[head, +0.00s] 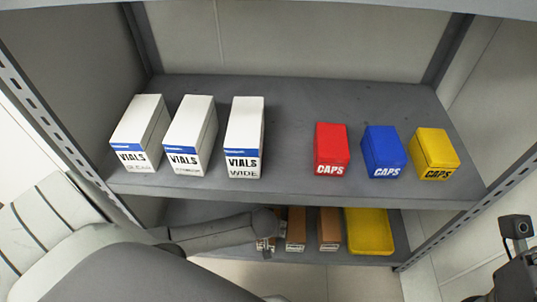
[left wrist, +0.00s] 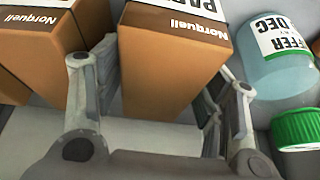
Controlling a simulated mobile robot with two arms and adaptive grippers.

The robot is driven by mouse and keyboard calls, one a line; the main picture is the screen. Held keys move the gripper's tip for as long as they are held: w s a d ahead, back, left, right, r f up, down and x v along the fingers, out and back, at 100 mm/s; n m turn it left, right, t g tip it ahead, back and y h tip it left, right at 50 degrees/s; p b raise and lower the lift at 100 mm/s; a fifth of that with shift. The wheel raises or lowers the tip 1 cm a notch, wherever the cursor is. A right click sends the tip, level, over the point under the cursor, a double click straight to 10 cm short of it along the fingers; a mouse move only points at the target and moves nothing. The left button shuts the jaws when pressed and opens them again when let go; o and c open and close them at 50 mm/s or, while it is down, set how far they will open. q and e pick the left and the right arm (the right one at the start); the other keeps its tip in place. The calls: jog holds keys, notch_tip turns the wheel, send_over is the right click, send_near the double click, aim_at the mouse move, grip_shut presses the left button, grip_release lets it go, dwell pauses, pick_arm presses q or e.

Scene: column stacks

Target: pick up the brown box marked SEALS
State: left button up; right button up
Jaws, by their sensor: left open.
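Several brown boxes stand on the lower shelf in the head view, one in the middle (head: 296,228) and one to its right (head: 330,228); their print is too small to read there. My left gripper (head: 266,242) is at the left end of this row, mostly hidden by its own arm. In the left wrist view my left gripper (left wrist: 160,75) is open, its fingers either side of a brown Norquell box (left wrist: 165,70). That box's white label is cut off and starts with "PA". Another brown box (left wrist: 35,55) is left of it. I read SEALS on no box. My right gripper's fingers do not show.
The upper shelf (head: 290,120) holds white VIALS boxes (head: 190,135) and red, blue and yellow CAPS boxes (head: 383,150). A yellow tray (head: 370,232) is on the lower shelf. A pale blue bottle (left wrist: 280,75) and a green cap (left wrist: 297,128) are right of my left gripper.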

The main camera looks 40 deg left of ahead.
pick_arm(q)
jog(key=shift+f, duration=0.1)
dwell(0.4)
jog(key=shift+f, duration=0.1)
jog(key=c, duration=0.9)
